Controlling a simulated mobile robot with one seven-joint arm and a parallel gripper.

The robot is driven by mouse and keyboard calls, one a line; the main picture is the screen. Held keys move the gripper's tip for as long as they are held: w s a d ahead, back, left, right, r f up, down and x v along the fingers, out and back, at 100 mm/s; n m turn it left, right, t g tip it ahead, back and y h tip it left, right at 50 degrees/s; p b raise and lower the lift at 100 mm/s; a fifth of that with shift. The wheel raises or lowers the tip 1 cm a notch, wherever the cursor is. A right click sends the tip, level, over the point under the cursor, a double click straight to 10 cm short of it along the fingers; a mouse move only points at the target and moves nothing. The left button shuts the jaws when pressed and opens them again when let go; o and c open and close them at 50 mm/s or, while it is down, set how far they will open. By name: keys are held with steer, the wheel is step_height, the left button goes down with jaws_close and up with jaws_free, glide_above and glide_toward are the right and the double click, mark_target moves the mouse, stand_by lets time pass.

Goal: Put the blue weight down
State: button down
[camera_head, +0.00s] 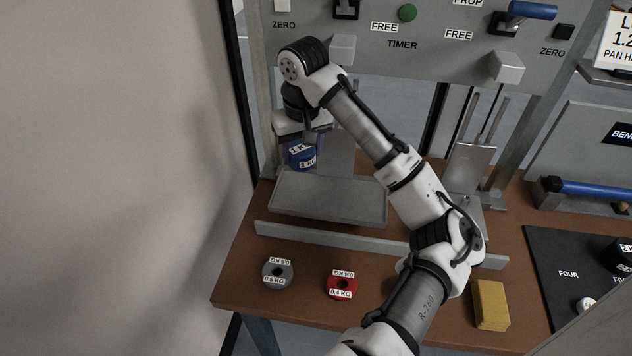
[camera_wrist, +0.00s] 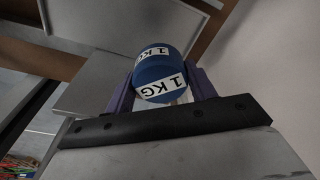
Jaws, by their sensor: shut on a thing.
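The blue weight (camera_head: 301,156), with white 1 KG labels, is held in my gripper (camera_head: 312,136) at the left of the testing frame. It shows close up in the wrist view (camera_wrist: 160,76), between the two purple fingers of my gripper (camera_wrist: 158,92). In the head view it appears behind and above the grey tray (camera_head: 328,199). I cannot tell whether its underside touches anything. My wrist hides part of the gripper and the frame behind it.
A grey weight (camera_head: 278,273) and a red weight (camera_head: 342,285) lie on the brown table (camera_head: 240,292) in front of a low grey rail (camera_head: 335,242). A yellow block (camera_head: 491,304) lies to the right. A panel (camera_head: 440,50) with knobs and blocks overhangs the back. A black mat (camera_head: 560,262) is at right.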

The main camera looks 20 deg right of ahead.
mark_target(303, 152)
steer(key=shift+f+p, duration=0.75)
steer(key=shift+f, duration=3.65)
steer(key=shift+f, duration=0.2)
steer(key=c, duration=0.5)
jaws_free()
steer(key=shift+s, duration=0.1)
steer(key=shift+r, duration=0.1)
steer(key=r, duration=0.4)
steer(key=s+r+b, duration=0.1)
steer(key=r, duration=0.3)
steer(key=r+b, duration=0.1)
steer(key=r, duration=0.3)
steer(key=shift+s, duration=0.2)
